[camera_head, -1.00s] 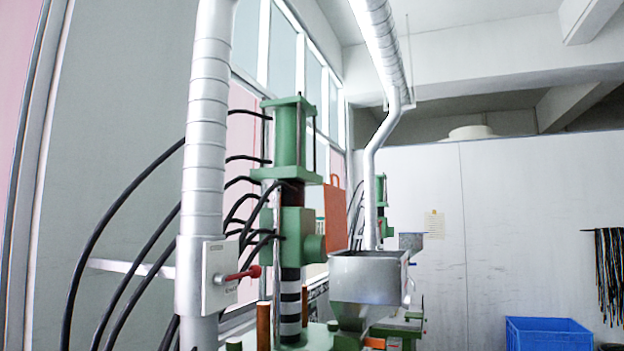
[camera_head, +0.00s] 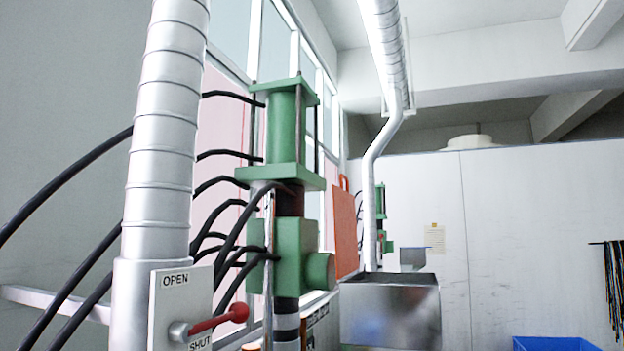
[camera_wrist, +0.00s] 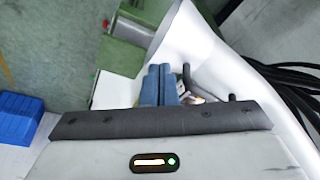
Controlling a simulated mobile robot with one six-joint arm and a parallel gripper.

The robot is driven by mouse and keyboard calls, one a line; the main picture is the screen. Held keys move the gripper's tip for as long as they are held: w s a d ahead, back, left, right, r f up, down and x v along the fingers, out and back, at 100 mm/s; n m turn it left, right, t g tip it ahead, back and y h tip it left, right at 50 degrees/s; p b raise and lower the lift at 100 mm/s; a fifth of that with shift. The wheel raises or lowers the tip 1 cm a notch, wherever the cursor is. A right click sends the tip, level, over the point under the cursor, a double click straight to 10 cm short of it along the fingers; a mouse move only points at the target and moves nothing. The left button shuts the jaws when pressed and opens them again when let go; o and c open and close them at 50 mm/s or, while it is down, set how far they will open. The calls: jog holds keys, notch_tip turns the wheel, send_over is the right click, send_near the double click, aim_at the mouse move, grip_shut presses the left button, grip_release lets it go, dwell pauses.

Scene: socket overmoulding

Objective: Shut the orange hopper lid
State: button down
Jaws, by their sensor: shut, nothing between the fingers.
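The orange hopper lid (camera_head: 344,232) stands upright, open, at the back left of the metal hopper (camera_head: 390,312). A small loop handle shows on its top edge. The hopper's top is uncovered, and its lower part is cut off by the picture's bottom edge. My gripper (camera_wrist: 159,72) shows only in the wrist view, with its two blue fingers shut together and nothing between them. The lid cannot be made out in the wrist view, so I cannot tell the gripper's distance from it.
A green press (camera_head: 287,130) with black hoses stands left of the hopper. A silver duct (camera_head: 163,140) with an OPEN/SHUT plate and red lever (camera_head: 222,318) is nearer. A thin pipe (camera_head: 372,190) comes down behind the hopper. A blue crate (camera_head: 552,344) sits low at right.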

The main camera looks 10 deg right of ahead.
jog(key=w+d+r+n+t+h+p, duration=0.1)
jog(key=w+r+n+t+h, duration=0.15)
jog(key=w+r, duration=0.7)
jog(key=w+r+n+t+h+p, duration=0.1)
jog(key=w+r+n, duration=0.4)
jog(key=r, duration=0.8)
jog(key=w+d+r+n+t+h+p, duration=0.1)
jog(key=w+r+n+t+h, duration=0.1)
jog(key=w+r, duration=0.75)
notch_tip(320, 180, up, 30)
jog(key=w+a+n+t+h, duration=0.2)
jog(key=t+h, duration=0.2)
jog(key=h, duration=0.4)
jog(key=shift+w, duration=0.15)
